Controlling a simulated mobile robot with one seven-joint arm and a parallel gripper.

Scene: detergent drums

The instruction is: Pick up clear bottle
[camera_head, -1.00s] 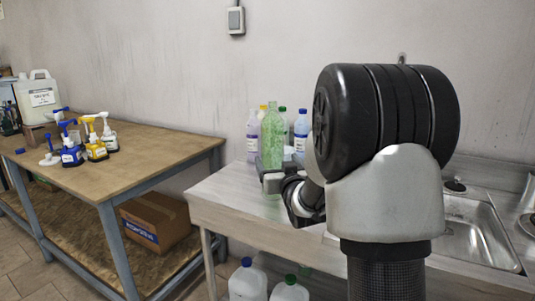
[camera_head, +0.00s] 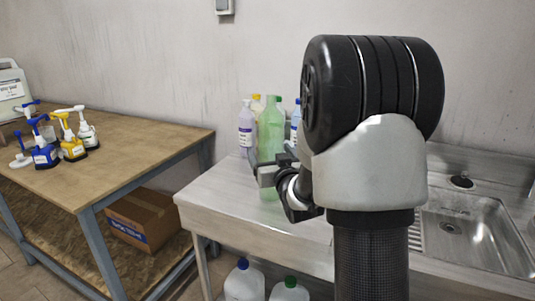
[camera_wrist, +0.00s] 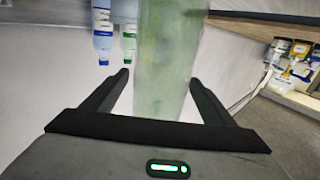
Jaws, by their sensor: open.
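The clear bottle (camera_head: 270,135) is tall, greenish and see-through. It stands upright on the grey sink counter, in front of a group of other bottles. In the wrist view the clear bottle (camera_wrist: 165,60) rises large and blurred between the two fingers. My gripper (camera_head: 268,172) is at the lower part of the bottle in the head view. In the wrist view my gripper (camera_wrist: 158,80) is open, with a finger on each side of the bottle and a visible gap at the left finger.
A purple-white bottle (camera_head: 247,128) and a blue-labelled bottle (camera_head: 296,125) stand close behind the clear bottle. A sink (camera_head: 465,235) lies at the right. A wooden workbench (camera_head: 130,155) with pump bottles (camera_head: 72,148) is at the left. Jugs (camera_head: 245,282) stand below the counter.

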